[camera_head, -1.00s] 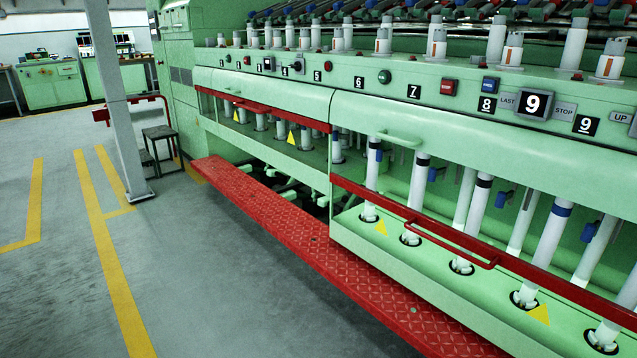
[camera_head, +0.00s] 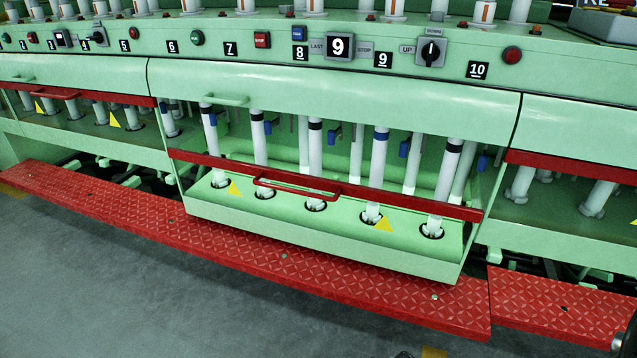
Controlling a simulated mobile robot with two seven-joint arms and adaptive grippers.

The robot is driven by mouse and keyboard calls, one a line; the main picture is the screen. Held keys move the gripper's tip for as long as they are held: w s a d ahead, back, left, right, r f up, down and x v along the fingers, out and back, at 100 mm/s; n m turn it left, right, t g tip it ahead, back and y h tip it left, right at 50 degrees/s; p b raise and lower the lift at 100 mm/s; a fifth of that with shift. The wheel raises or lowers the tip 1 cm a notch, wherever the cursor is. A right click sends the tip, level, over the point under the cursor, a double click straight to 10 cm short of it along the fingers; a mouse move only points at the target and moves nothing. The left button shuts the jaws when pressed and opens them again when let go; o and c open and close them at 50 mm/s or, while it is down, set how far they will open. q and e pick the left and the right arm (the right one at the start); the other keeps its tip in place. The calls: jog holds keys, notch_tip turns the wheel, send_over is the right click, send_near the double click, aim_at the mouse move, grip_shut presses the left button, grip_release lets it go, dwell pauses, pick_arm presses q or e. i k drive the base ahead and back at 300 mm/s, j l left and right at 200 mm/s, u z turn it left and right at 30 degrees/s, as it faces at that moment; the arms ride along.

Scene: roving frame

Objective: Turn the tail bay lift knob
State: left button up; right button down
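A black rotary knob (camera_head: 431,50) on a grey plate sits on the green control panel, between the number 9 and number 10 labels. Its plate reads UP at the left and seemingly DOWN above; the knob's pointer looks about upright. A second, smaller black knob (camera_head: 98,36) sits farther left, near label 4. I cannot tell from any label which knob is the tail bay one.
Below, an open bay with a red handle rail (camera_head: 300,187) juts out. A red tread step (camera_head: 270,255) runs along the machine's foot. Grey floor (camera_head: 130,290) in front is clear.

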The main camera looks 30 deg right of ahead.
aim_at(431, 52)
jog(key=z, duration=1.45)
